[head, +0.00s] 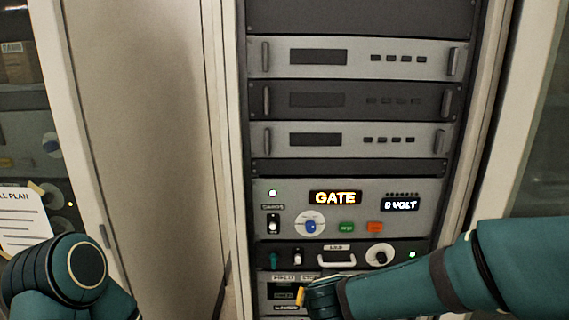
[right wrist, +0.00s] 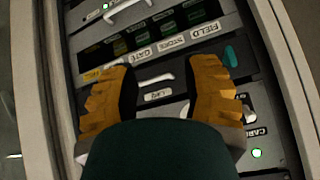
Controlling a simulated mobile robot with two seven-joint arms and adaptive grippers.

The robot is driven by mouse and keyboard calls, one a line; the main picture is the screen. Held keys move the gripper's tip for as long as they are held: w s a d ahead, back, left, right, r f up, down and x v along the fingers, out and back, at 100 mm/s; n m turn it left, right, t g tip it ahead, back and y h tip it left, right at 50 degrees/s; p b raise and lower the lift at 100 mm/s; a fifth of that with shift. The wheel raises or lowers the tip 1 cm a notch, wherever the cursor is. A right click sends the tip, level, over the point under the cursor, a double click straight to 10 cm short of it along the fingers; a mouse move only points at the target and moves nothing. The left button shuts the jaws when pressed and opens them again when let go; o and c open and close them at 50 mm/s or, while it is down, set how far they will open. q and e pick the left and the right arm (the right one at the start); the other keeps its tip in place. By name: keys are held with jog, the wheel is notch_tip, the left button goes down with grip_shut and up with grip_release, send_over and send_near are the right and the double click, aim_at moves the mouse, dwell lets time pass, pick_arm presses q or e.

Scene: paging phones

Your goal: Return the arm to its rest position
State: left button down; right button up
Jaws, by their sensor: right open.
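My right arm comes in from the right in the head view, low in front of the equipment rack (head: 440,200). Its gripper (head: 303,295) is at the rack's lower panel, and only a little of its yellow finger shows there. In the right wrist view the two yellow fingers of my right gripper (right wrist: 160,88) stand wide apart with nothing held between them. The panel, with a pale handle (right wrist: 152,81), shows beyond the fingers; I cannot tell whether they touch it. My left arm shows only as a teal joint at the lower left; its gripper is out of view.
The rack has a panel reading GATE (head: 335,198), a D VOLT display (head: 401,204), a blue knob (head: 310,226) and switches. Below is a panel with a white handle (head: 337,259). Rack door frames stand on both sides. A paper sheet (head: 22,218) hangs at left.

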jog(key=s+d+f+n+g+y+b, duration=0.1)
jog(key=d+f+b, duration=0.1)
jog(key=f, duration=0.8)
jog(key=s+d+f+g+b, duration=0.1)
jog(key=s+f+b, duration=0.1)
jog(key=f, duration=0.9)
jog(key=s+f+g+y+b, duration=0.3)
jog(key=s+f+g, duration=0.1)
jog(key=s+f, duration=0.8)
notch_tip(320, 180, down, 3)
jog(key=shift+s+f+g, duration=0.15)
jog(key=shift+s+g, duration=0.15)
jog(key=shift+s, duration=0.05)
